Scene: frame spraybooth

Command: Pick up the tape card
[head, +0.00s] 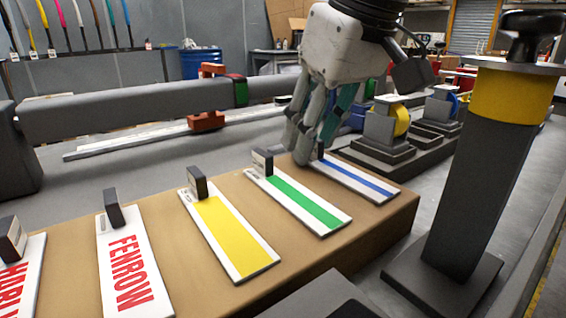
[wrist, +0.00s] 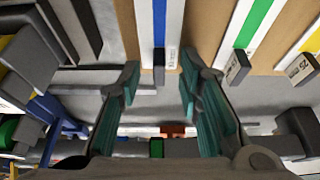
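Several white cards lie in a row on a cardboard-brown box, each with a small dark upright block at its far end. One has a blue stripe (head: 357,178), one a green stripe (head: 300,203), one a yellow stripe (head: 236,236). My gripper (head: 312,152) is low over the far end of the blue-striped card. In the wrist view my gripper (wrist: 160,78) is open, and the dark block (wrist: 159,66) of the blue-striped card (wrist: 168,25) shows between the fingertips, apart from both. The fingers partly hide that block in the head view. I cannot tell which card is meant.
The brown box (head: 240,292) has two more cards with red lettering (head: 130,262) at left. A grey beam (head: 130,113) with red clamps lies behind. A dark post with a yellow band (head: 508,95) stands at right. Grey fixtures (head: 385,135) stand behind the box's right end.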

